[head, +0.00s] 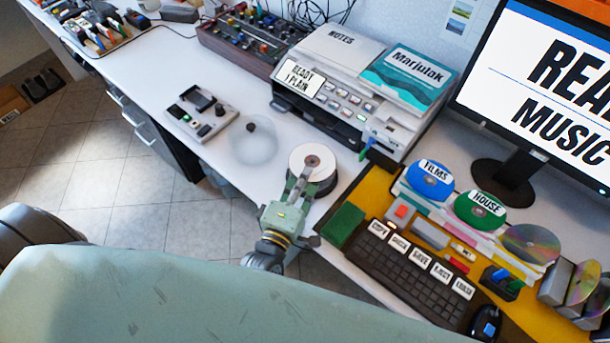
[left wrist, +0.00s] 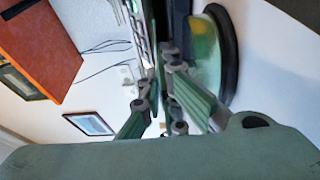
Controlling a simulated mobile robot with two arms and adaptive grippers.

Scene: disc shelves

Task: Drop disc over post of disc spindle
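The white disc (head: 303,156) lies flat over the disc spindle, with a brownish post top showing at its centre hole. The spindle's black base (head: 326,187) shows below it at the table's front edge. My left gripper (head: 298,183) reaches up from the front, its narrow fingertips at the disc's near edge. In the left wrist view the fingers (left wrist: 162,72) are close together around a thin edge-on sheet, which appears to be the disc. The spindle's round, dark-rimmed base (left wrist: 232,60) stands to the right there. How far the disc is above the base is unclear. My right gripper is not seen.
A clear round cover (head: 252,150) and a small grey device (head: 200,113) stand left of the spindle. The printer (head: 345,95) is behind. A keyboard (head: 405,273), green block (head: 343,225) and disc shelves with a blue disc (head: 430,184) are to the right.

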